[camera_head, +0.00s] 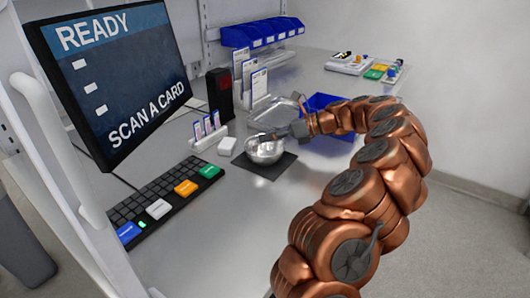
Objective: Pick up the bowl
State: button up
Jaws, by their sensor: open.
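A shiny metal bowl (266,153) sits upright on a dark square mat (270,168) near the middle of the counter. My gripper (270,134) is at the bowl's far rim, reaching in from the right. It is open. The fingertips are small and partly blurred against the bowl, so I cannot tell whether they touch the rim or straddle it.
A black keyboard (150,207) with coloured keys and a monitor (112,75) are at left. A white box (227,146), card holder (208,138), metal tray (275,113) and blue tray (322,102) surround the bowl. The counter's front (215,235) is clear.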

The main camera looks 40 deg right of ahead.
grip_shut()
dwell(0.6)
